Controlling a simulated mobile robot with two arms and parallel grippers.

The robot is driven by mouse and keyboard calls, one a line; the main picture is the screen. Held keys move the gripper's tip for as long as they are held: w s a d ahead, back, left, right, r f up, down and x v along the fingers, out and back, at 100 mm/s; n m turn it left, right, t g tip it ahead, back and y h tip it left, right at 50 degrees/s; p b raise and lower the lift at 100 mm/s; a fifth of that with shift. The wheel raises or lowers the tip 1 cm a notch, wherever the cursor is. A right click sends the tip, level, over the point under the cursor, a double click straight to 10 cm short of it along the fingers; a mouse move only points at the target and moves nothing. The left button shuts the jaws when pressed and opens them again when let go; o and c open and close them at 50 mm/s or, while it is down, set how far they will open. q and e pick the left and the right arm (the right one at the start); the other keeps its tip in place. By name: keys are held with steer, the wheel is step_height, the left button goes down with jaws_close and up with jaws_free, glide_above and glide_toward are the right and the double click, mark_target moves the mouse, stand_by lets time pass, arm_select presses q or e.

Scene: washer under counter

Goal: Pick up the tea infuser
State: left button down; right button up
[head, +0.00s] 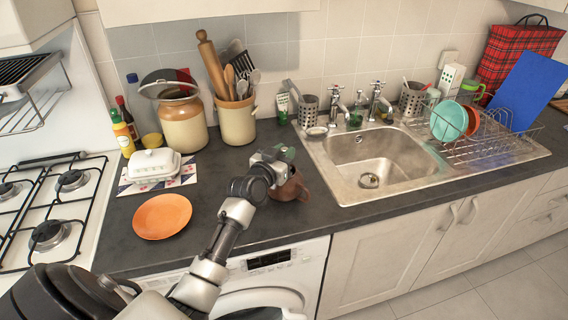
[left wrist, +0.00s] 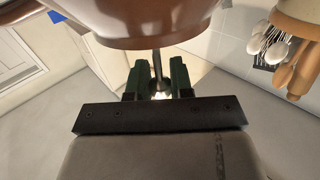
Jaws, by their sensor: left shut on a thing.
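My left gripper (head: 284,155) is over the brown pot (head: 291,188) on the counter, in front of the sink's left side. In the left wrist view, its green fingers (left wrist: 157,84) are closed on a thin metal stem, which I take to be the tea infuser (left wrist: 157,62). The stem runs up the picture to the brown pot (left wrist: 150,25), whose rounded side hides the far end. I cannot tell whether the infuser's end is inside the pot. In the head view, the gripper hides the infuser and part of the pot. My right gripper is not in view.
An orange plate (head: 162,216) and a white butter dish (head: 154,165) lie to the left. The sink (head: 377,159) is to the right. Dark counter is free between plate and pot.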

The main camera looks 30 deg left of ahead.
arm_select(q)
step_height(320, 180, up, 8)
steer(key=shift+f, duration=0.2)
steer(key=shift+r+p, duration=0.3)
steer(key=shift+r, duration=0.35)
steer(key=shift+r+p, duration=1.05)
steer(key=shift+p, duration=0.05)
